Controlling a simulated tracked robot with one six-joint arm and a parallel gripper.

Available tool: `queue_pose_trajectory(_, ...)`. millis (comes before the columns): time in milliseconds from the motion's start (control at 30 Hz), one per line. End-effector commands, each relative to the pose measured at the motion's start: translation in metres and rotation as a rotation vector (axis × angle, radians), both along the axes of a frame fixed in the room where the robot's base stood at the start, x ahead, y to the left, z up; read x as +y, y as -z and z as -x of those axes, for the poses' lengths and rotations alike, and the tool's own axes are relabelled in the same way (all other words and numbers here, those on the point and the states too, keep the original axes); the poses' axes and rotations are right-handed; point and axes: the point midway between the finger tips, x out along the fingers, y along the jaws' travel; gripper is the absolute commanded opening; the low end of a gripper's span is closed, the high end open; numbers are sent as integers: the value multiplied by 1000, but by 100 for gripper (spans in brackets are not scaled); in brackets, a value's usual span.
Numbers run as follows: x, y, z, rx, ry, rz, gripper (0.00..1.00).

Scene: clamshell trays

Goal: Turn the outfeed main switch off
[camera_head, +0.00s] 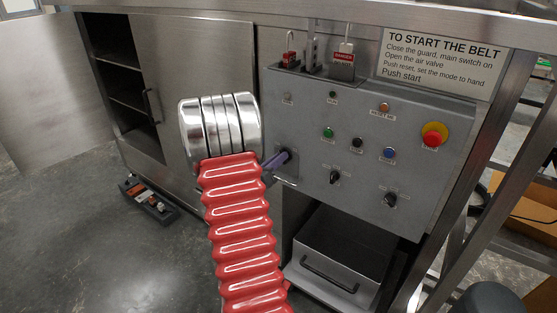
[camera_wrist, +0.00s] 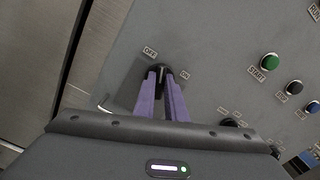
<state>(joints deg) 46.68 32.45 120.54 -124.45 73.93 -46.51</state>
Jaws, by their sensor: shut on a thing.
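The control panel (camera_head: 350,110) is a grey box under a steel bench. My gripper (camera_wrist: 160,84) has two purple fingers closed on a small black rotary switch (camera_wrist: 161,70), one finger on each side. An OFF label (camera_wrist: 150,52) lies to the upper left of that switch and an ON label (camera_wrist: 184,75) to its right. The exact pointing of the knob is hard to tell between the fingers. In the head view my gripper (camera_head: 282,158) reaches the panel's left part, and the switch is hidden behind it.
Green (camera_head: 328,133), black (camera_head: 357,143) and blue (camera_head: 389,153) buttons sit right of my gripper. Two more rotary switches (camera_head: 335,177) (camera_head: 390,199) are lower. A red emergency stop (camera_head: 434,134) is at the right. A tagged padlock (camera_head: 343,62) hangs above. A steel drawer (camera_head: 335,262) is below.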

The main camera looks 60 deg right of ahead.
Motion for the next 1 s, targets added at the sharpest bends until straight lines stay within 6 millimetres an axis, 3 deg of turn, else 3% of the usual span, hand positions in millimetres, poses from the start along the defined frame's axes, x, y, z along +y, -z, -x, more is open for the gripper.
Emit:
queue_pose_trajectory(400, 0, 2, -3, 298, -5, -50, 0)
queue_pose_trajectory(1000, 0, 2, -4, 371, -7, -61, 0)
